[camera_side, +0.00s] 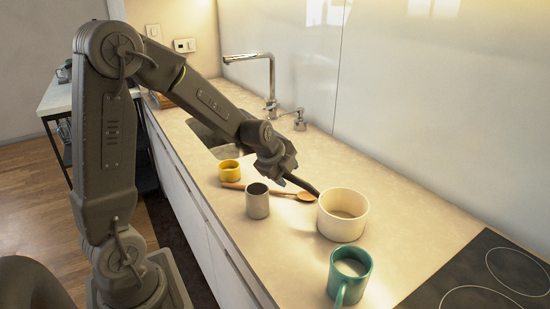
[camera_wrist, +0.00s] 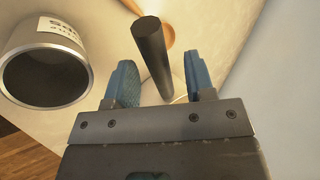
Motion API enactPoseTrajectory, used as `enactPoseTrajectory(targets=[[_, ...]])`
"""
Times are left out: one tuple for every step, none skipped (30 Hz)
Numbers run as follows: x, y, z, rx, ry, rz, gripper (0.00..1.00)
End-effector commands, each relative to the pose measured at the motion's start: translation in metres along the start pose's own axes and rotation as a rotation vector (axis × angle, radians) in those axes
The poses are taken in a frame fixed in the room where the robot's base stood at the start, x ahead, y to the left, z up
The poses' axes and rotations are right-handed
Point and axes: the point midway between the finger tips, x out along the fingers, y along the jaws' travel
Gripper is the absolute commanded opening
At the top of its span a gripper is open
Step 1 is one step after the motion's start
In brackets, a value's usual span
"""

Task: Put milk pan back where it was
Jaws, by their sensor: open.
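The milk pan (camera_side: 343,216) is a cream pot standing upright on the counter at the right. Its dark handle (camera_side: 303,184) points up and left toward my gripper (camera_side: 284,168). In the wrist view the handle (camera_wrist: 152,50) shows as a dark bar between the two blue fingers of my gripper (camera_wrist: 158,68). The fingers are open, with a gap on each side of the bar. Most of the pan's body is hidden in the wrist view.
A grey metal cup (camera_side: 257,202) stands left of the pan and shows large in the wrist view (camera_wrist: 48,65). A teal mug (camera_side: 349,276) stands in front, a yellow cup (camera_side: 230,171) behind. A wooden spoon (camera_side: 305,196) lies near the handle. The hob (camera_side: 485,280) is at right.

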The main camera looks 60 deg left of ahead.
Motion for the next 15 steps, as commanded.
enactPoseTrajectory(targets=[[-0.013, -0.001, 0.000, 0.001, 0.000, -0.006, 0.49], [-0.019, -0.001, 0.000, 0.000, 0.001, -0.005, 0.49], [-0.028, -0.001, 0.000, 0.000, 0.000, -0.006, 0.49], [-0.034, -0.001, 0.000, 0.000, 0.000, -0.005, 0.49], [-0.040, -0.001, 0.000, -0.001, 0.000, -0.006, 0.49], [-0.047, -0.001, 0.000, -0.001, 0.001, -0.006, 0.49], [-0.053, -0.001, 0.000, -0.001, 0.001, -0.005, 0.49], [-0.058, -0.001, 0.000, -0.001, 0.000, -0.004, 0.49], [-0.064, 0.000, 0.000, -0.001, 0.000, -0.004, 0.49], [-0.068, -0.001, 0.000, -0.001, 0.001, -0.003, 0.49], [-0.072, -0.001, 0.000, -0.001, 0.001, -0.003, 0.49], [-0.076, 0.000, 0.000, -0.001, 0.001, -0.002, 0.49], [-0.079, 0.000, 0.000, -0.001, 0.001, -0.002, 0.49], [-0.082, 0.000, 0.000, -0.001, 0.001, -0.001, 0.49], [-0.084, 0.000, 0.000, -0.001, 0.001, 0.000, 0.49]])
